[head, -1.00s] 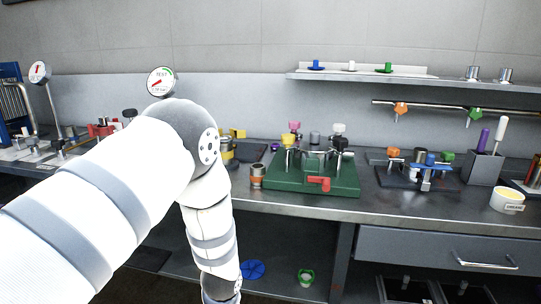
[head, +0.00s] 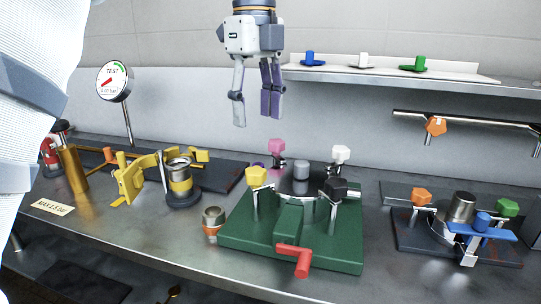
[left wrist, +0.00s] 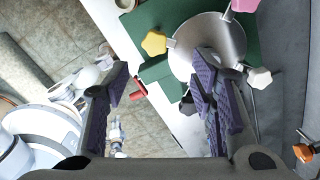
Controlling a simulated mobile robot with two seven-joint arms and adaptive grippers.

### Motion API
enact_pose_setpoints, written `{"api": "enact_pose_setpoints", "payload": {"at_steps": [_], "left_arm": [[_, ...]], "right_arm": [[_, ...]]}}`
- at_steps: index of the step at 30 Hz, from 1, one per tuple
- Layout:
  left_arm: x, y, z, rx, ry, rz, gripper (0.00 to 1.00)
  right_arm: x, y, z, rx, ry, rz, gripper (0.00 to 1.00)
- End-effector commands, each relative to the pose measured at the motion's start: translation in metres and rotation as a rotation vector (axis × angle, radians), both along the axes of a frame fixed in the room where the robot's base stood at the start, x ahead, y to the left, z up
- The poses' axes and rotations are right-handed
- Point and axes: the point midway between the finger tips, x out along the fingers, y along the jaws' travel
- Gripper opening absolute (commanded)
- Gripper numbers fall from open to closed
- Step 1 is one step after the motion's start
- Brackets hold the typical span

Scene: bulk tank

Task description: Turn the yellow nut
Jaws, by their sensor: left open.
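The yellow nut (head: 257,176) sits on top of a post at the left of the green-based fixture (head: 340,245) in the head view. In the left wrist view the yellow nut (left wrist: 154,43) is at the upper middle, beyond and between my fingers. Pink (head: 277,146), white (head: 340,154) and black (head: 335,188) nuts stand on other posts around the same fixture. My left gripper (head: 257,118) hangs fingers down above and behind the fixture, open and empty, apart from every nut. It also shows in the left wrist view (left wrist: 165,90). My right gripper is not in view.
A red handle (head: 293,258) projects from the fixture's front. A blue-handled fixture (head: 480,228) is at right. A shelf (head: 430,78) runs above.

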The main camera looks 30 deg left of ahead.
Motion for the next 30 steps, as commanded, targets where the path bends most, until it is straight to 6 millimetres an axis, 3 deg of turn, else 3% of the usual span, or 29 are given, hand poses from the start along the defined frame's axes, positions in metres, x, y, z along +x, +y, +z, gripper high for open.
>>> {"api": "enact_pose_setpoints", "payload": {"at_steps": [12,16,24,30], "left_arm": [[-0.002,0.0,-0.093,0.001,-0.002,0.002,0.51],[-0.002,0.0,-0.106,0.0,-0.003,0.003,0.51],[-0.001,0.0,-0.11,-0.001,-0.003,0.003,0.51],[-0.001,0.0,-0.109,0.0,-0.002,0.003,0.05]], "right_arm": [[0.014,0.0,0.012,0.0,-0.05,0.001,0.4],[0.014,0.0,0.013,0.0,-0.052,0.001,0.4],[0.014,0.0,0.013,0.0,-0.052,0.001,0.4],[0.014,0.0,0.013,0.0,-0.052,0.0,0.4]]}}
